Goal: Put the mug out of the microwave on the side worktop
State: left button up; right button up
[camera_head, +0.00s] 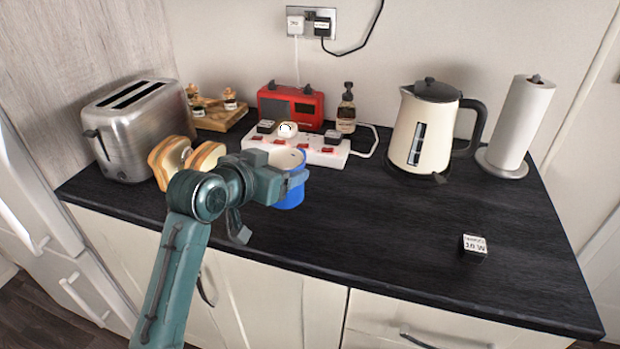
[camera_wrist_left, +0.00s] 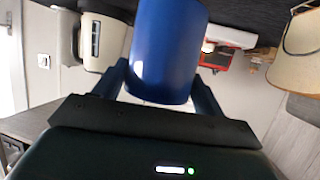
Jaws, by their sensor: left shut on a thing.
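The blue mug (camera_head: 291,193) is at the worktop's left-middle, upright, with a pale inside. My left gripper (camera_head: 298,178) is shut on it, coming in from the left. In the left wrist view the mug (camera_wrist_left: 167,50) sits between the two fingers (camera_wrist_left: 160,88). The mug is over the dark worktop (camera_head: 380,235), in front of the white power strip; I cannot tell whether its base touches the surface. The gripper partly hides the mug. No microwave shows in either view. My right gripper is not in view.
A toaster (camera_head: 135,130) and bread slices (camera_head: 205,157) stand left of the mug. Behind are the power strip (camera_head: 327,153), a red radio (camera_head: 291,107) and a dark bottle (camera_head: 346,112). A kettle (camera_head: 424,130), paper roll (camera_head: 520,125) and small block (camera_head: 474,245) are right. The middle front is clear.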

aim_at(300, 187)
pick_arm(q)
jog(key=w+d+r+m+g+h+b, duration=0.1)
jog(key=w+d+r+m+h, duration=0.1)
jog(key=w+d+r, duration=0.15)
jog(key=shift+s+d+f, duration=0.1)
jog(key=shift+s+f, duration=0.05)
jog(key=shift+f, duration=1.45)
jog(key=shift+s+d+f, duration=0.1)
jog(key=shift+f, duration=1.55)
jog(key=shift+s+d+f, duration=0.1)
jog(key=shift+s+f, duration=0.05)
jog(key=shift+f, duration=1.45)
jog(key=o, duration=1.3)
jog(key=shift+f, duration=0.2)
jog(key=shift+r, duration=0.1)
jog(key=shift+s+a+r, duration=0.1)
jog(key=shift+s+a, duration=0.05)
jog(key=v, duration=1.1)
jog(key=shift+s+a+r, duration=0.15)
jog(key=shift+s+a, duration=0.05)
jog(key=shift+a, duration=0.1)
